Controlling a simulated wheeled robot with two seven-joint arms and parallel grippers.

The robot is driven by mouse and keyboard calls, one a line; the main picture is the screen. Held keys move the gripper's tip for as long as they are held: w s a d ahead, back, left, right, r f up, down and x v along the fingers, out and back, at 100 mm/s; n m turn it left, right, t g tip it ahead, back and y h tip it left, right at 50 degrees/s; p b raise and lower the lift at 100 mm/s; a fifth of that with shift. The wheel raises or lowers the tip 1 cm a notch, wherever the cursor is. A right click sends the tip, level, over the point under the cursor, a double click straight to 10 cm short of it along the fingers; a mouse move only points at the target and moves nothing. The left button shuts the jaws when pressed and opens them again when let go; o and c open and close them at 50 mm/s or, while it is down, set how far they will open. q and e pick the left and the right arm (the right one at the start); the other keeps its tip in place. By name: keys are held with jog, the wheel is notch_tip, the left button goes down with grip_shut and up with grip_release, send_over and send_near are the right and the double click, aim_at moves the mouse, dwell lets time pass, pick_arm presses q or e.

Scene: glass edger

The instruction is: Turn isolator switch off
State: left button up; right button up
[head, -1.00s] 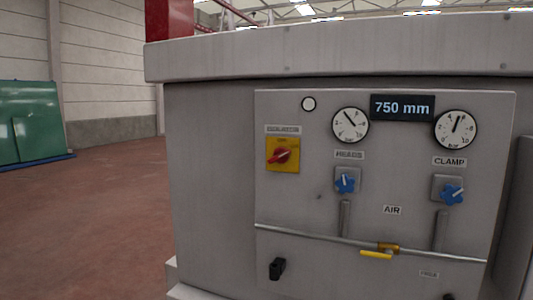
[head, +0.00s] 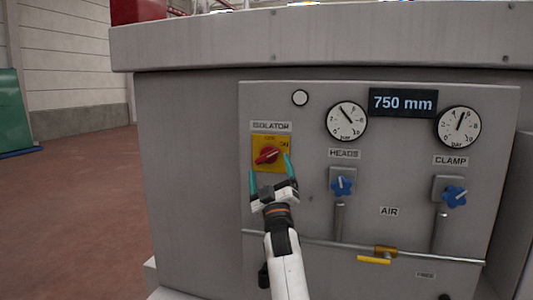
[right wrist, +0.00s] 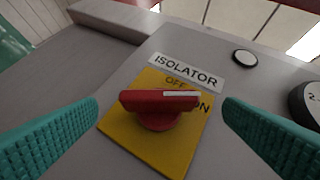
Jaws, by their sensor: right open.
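The isolator switch is a red rotary handle (head: 267,155) on a yellow plate (head: 284,164), under an ISOLATOR label on the grey panel's left side. In the right wrist view the red handle (right wrist: 160,108) has a white mark on its right end, which lies between the printed OFF and ON, close to ON. My right gripper (head: 271,172) is open, with its teal fingers just in front of and below the handle, one on each side. In the right wrist view the fingers stand apart from the handle. My left gripper is not in view.
To the right are two gauges (head: 347,121), a 750 mm display (head: 403,102) and blue knobs (head: 342,186) for HEADS and CLAMP. A pipe with a yellow-handled valve (head: 374,259) crosses below. The cabinet's top edge (head: 320,38) overhangs the panel.

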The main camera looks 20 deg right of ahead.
aim_at(267, 153)
jog(key=shift+p+x, duration=0.4)
jog(key=shift+x, duration=2.2)
jog(key=shift+c, duration=0.5)
jog(key=c, duration=0.9)
